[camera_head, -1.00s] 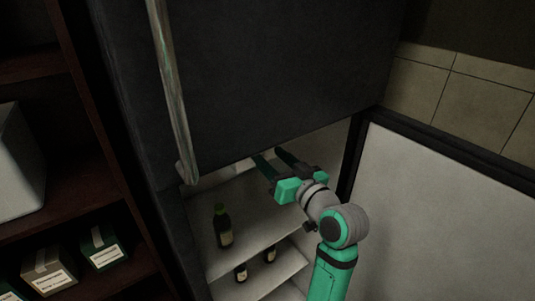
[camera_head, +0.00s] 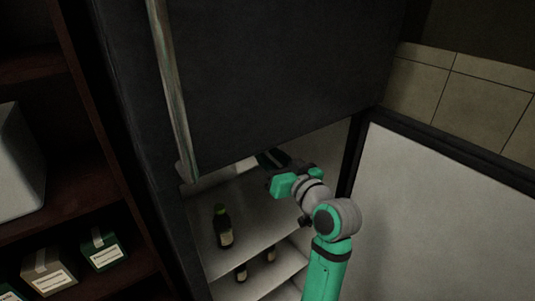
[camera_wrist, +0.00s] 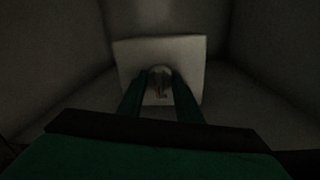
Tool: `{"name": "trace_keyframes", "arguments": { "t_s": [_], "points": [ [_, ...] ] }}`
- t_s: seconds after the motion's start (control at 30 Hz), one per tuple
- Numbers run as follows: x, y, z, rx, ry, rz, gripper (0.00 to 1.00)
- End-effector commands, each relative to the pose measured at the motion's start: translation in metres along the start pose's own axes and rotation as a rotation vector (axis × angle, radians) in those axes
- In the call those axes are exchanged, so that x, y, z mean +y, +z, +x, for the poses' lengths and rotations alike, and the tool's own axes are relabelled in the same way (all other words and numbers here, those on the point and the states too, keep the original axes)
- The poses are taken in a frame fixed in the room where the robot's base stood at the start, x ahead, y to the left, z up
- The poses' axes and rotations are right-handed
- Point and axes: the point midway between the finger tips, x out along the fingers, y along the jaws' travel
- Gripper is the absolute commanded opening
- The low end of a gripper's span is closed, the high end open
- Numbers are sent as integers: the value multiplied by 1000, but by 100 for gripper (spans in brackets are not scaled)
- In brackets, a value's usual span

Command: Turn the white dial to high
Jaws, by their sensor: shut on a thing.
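The white dial (camera_wrist: 160,74) is a small round knob in the wrist view, on a pale square plate (camera_wrist: 190,50) inside the fridge. My gripper (camera_wrist: 159,88) has its two green fingers on either side of the dial and is shut on it. Which setting the dial points to is too dark to read. In the head view my gripper (camera_head: 268,160) reaches into the top of the open lower compartment. The fingertips and the dial are hidden there behind the dark upper door's edge.
The dark upper door (camera_head: 270,70) with its long handle (camera_head: 172,90) hangs just above my gripper. A shelf below holds a green-capped bottle (camera_head: 223,228), with more bottles lower down. The open white door (camera_head: 440,210) stands at right. Boxes (camera_head: 103,250) sit on a shelf at left.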

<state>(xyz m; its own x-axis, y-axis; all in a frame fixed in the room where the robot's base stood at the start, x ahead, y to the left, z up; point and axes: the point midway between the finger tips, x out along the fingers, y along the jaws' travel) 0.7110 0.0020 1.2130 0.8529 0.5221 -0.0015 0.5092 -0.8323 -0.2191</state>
Motion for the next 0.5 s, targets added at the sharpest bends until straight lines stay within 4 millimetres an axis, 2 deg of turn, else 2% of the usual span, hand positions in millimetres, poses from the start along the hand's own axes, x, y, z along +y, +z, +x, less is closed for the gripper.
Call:
{"name": "trace_keyframes", "arguments": {
  "t_s": [0.27, 0.5],
  "points": [
    [0, -1, 0, -11, 4, 143, 9],
    [1, -1, 0, -28, 7, 358, 9]
  ]
}}
